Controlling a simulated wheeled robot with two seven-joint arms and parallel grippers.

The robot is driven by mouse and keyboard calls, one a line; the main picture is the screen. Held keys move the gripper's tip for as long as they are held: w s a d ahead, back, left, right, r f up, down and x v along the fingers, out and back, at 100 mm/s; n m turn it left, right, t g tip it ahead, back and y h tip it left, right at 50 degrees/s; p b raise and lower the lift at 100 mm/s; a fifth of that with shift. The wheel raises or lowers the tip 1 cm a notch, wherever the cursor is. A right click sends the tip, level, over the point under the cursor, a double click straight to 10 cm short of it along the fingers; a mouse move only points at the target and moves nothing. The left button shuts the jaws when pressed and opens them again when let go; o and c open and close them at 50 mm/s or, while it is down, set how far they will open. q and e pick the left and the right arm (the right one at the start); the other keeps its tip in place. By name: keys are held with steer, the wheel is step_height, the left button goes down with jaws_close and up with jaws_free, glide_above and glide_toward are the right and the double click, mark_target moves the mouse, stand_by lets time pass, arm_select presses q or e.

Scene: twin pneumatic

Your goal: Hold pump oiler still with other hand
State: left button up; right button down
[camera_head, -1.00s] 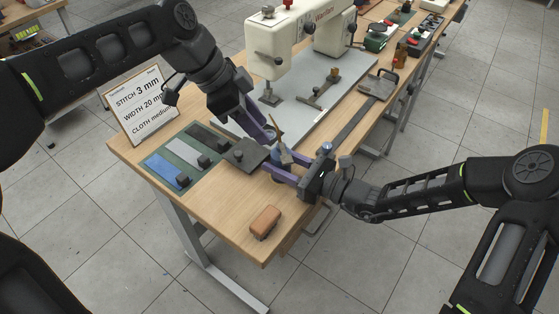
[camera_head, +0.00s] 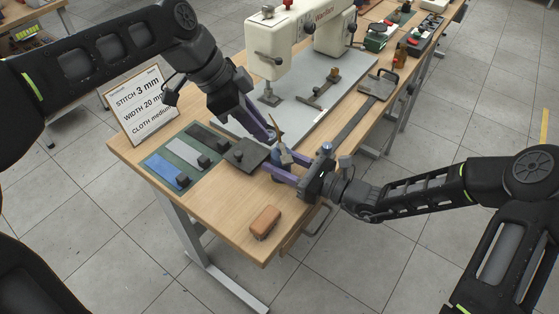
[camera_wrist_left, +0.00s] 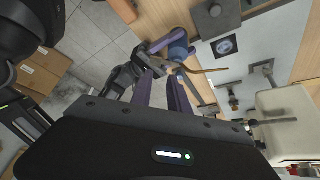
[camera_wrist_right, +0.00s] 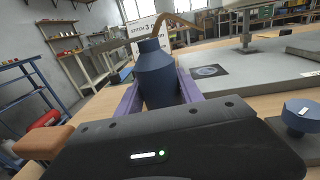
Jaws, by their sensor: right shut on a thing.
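The pump oiler, a blue-grey can with a thin copper-coloured spout, shows in the head view (camera_head: 285,157), the left wrist view (camera_wrist_left: 178,52) and the right wrist view (camera_wrist_right: 157,80). It stands upright between the fingers of my right gripper (camera_head: 278,165), which is shut on its body. My left gripper (camera_head: 268,136) is just above and behind the oiler, near its spout. In the left wrist view its two purple fingers (camera_wrist_left: 162,80) are apart with nothing between them, and the oiler is beyond their tips. The oiler's base is partly hidden by the right fingers.
A dark square plate with a knob (camera_head: 245,154) lies left of the oiler. Cloth swatches (camera_head: 183,157) and a sign (camera_head: 142,105) are farther left. An orange-brown block (camera_head: 265,222) sits at the front edge. The sewing machine (camera_head: 300,40) stands behind on a grey plate (camera_head: 300,120).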

arm_select(q)
jaws_close()
stand_by(1.4)
